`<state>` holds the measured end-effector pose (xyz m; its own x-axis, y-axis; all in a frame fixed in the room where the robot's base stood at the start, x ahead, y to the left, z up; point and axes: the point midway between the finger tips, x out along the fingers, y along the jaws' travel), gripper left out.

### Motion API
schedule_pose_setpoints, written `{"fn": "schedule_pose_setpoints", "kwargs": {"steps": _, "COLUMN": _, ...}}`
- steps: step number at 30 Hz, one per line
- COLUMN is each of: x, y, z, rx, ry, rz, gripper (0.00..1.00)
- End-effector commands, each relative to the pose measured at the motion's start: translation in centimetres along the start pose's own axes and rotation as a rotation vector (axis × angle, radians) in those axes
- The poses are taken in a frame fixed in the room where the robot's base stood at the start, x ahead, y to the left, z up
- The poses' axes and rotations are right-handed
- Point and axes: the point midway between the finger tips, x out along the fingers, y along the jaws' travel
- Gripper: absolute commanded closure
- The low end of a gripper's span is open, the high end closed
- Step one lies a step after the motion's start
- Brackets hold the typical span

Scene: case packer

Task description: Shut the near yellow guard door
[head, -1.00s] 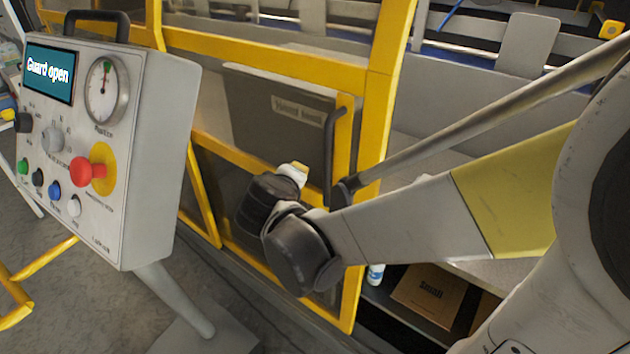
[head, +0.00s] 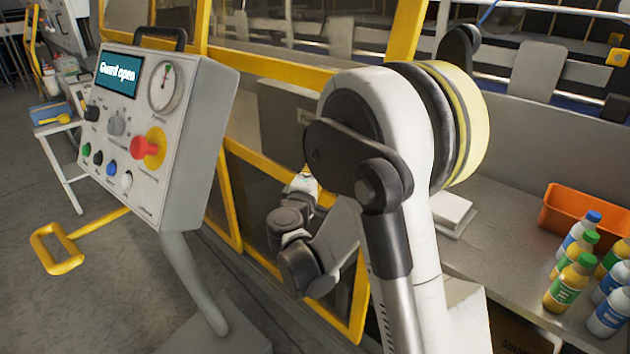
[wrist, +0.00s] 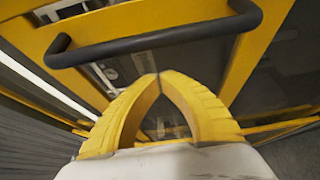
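The near yellow guard door (head: 275,68) is a yellow frame with see-through panels, left of and behind my arm in the head view. My arm hides part of it. The sign in the head view reads "Guard open" on the control box screen (head: 119,73). In the wrist view the door's yellow frame (wrist: 243,65) carries a dark bar handle (wrist: 150,43). My gripper (wrist: 158,76) has its yellow fingers meeting at the tips, with nothing between them. The handle crosses the picture above the fingertips, and I see no grip on it. In the head view my gripper (head: 304,180) is small and partly hidden.
The grey control box (head: 160,120) with a red button (head: 145,147) stands at the left on a post. A yellow floor-side bar (head: 58,250) sticks out below it. At the right, an orange bin (head: 575,212) and several bottles (head: 570,285) stand on a grey bench (head: 500,225).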

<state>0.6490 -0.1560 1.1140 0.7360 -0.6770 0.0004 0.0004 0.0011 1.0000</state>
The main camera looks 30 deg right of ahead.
Motion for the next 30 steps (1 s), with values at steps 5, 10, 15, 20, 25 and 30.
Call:
{"fn": "schedule_pose_setpoints", "kwargs": {"steps": 5, "x": 1.3, "y": -0.2, "z": 1.1, "rx": 0.000, "ry": -0.001, "rz": 0.000, "gripper": 1.00}}
{"fn": "schedule_pose_setpoints", "kwargs": {"steps": 10, "x": 0.0, "y": -0.1, "z": 2.6, "rx": 0.001, "ry": -0.001, "rz": 0.000, "gripper": 1.00}}
{"fn": "schedule_pose_setpoints", "kwargs": {"steps": 15, "x": -0.4, "y": 0.0, "z": 3.1, "rx": 0.001, "ry": 0.000, "rz": -0.001, "gripper": 1.00}}
{"fn": "schedule_pose_setpoints", "kwargs": {"steps": 20, "x": -0.5, "y": 0.0, "z": 3.1, "rx": 0.001, "ry": 0.000, "rz": -0.001, "gripper": 1.00}}
{"fn": "schedule_pose_setpoints", "kwargs": {"steps": 25, "x": -0.4, "y": 0.0, "z": 3.1, "rx": 0.001, "ry": 0.000, "rz": -0.001, "gripper": 1.00}}
{"fn": "schedule_pose_setpoints", "kwargs": {"steps": 30, "x": 0.0, "y": 0.0, "z": 3.2, "rx": 0.001, "ry": -0.001, "rz": -0.001, "gripper": 1.00}}
